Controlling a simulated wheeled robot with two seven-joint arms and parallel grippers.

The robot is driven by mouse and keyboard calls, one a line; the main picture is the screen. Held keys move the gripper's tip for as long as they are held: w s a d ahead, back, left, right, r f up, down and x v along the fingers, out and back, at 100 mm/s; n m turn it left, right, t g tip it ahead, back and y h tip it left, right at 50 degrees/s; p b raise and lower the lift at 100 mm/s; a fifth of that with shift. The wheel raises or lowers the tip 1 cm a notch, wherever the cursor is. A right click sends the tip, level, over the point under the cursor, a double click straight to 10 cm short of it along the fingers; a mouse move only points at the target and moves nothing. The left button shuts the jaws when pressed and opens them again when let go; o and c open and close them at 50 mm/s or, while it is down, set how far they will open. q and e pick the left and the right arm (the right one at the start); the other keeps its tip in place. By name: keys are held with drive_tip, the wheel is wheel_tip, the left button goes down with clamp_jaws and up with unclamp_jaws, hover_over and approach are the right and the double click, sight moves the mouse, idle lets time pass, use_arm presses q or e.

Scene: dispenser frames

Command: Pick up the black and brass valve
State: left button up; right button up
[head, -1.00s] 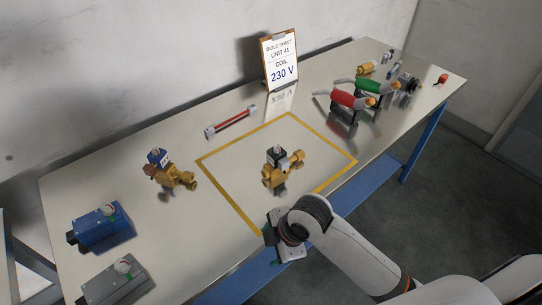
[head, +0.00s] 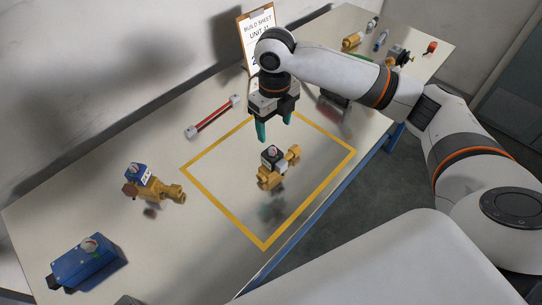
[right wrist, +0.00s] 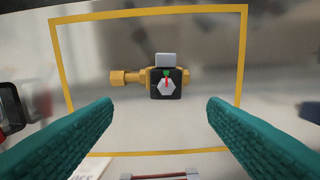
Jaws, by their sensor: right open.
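The black and brass valve (head: 276,167) stands inside the yellow square outline on the table. It has brass pipe ends and a black block with a light round top. In the right wrist view the valve (right wrist: 165,82) lies ahead, between and beyond the two green fingertips. My right gripper (head: 274,130) is open and empty, pointing down above the table, above and just behind the valve in the head view. It does not touch the valve. My left gripper is not in view.
A brass valve with a blue block (head: 150,183) and a blue box (head: 87,262) are at left. A red tube (head: 213,117) lies behind the yellow outline (head: 216,216). The build sheet board (head: 257,27) is partly behind my arm. Several fittings (head: 398,57) lie far right.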

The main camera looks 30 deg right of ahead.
sight(272, 148)
wheel_tip(272, 148, down, 5)
drive_tip(key=shift+s+f+p, duration=0.15)
drive_tip(key=shift+f+p, duration=0.05)
drive_tip(key=shift+p, duration=0.35)
drive_tip(key=f, duration=0.1)
drive_tip(key=f+p, duration=0.1)
drive_tip(key=f, duration=0.3)
drive_tip(key=shift+s+a+f+p, duration=0.15)
drive_tip(key=shift+a+f+p, duration=0.05)
drive_tip(key=shift+a+p, duration=0.2)
drive_tip(key=shift+f, duration=0.3)
drive_tip(key=c, duration=1.4)
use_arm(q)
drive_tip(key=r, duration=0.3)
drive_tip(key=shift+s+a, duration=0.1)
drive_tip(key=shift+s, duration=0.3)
use_arm(e)
drive_tip(key=shift+r, duration=0.1)
drive_tip(key=shift+c, duration=0.3)
